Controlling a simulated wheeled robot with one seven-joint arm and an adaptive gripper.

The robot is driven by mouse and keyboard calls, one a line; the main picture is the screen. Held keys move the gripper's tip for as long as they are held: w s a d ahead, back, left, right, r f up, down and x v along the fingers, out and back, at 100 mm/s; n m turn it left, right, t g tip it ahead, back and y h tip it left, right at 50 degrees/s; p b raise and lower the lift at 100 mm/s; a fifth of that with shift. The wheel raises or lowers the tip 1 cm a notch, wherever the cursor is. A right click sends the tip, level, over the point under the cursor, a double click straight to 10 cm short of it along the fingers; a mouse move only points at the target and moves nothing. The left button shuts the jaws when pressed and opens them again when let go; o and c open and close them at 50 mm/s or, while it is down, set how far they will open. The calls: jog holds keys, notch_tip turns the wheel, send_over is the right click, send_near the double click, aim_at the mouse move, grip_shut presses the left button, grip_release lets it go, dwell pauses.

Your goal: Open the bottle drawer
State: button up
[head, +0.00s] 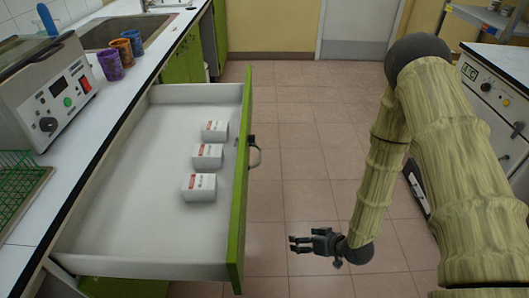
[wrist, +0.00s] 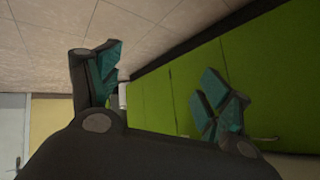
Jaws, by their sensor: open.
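A wide white drawer (head: 150,190) with a green front (head: 241,190) stands pulled far out from under the counter at the left of the head view. Several small white boxes with red marks, one of them the nearest box (head: 199,188), stand in a row inside it. A dark handle (head: 255,152) sits on the outside of the green front. My gripper (head: 292,244) is open and empty, to the right of the drawer front and apart from the handle. In the wrist view its teal-padded fingers (wrist: 165,85) are spread, with green cabinet fronts (wrist: 190,80) beyond.
The counter (head: 140,60) carries a grey machine (head: 45,95), several coloured cups (head: 122,52), a green rack (head: 18,190) and a sink (head: 125,32). A white appliance (head: 490,95) stands at right. The tiled floor (head: 305,120) between is clear.

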jog(key=w+a+r+n+y, duration=0.4)
jog(key=w+r+n+y, duration=0.25)
jog(key=w+r, duration=0.65)
notch_tip(320, 180, up, 14)
jog(key=r+n+g+y+p, duration=0.1)
jog(key=n+g+y+p, duration=0.1)
jog(key=n+g+y, duration=0.45)
jog(key=a+n+h, duration=0.1)
jog(key=a, duration=0.8)
jog(key=shift+s+a+f+h, duration=0.2)
jog(key=shift+a+f+h, duration=0.1)
jog(key=shift+a, duration=0.1)
jog(key=shift+r, duration=0.1)
grip_shut()
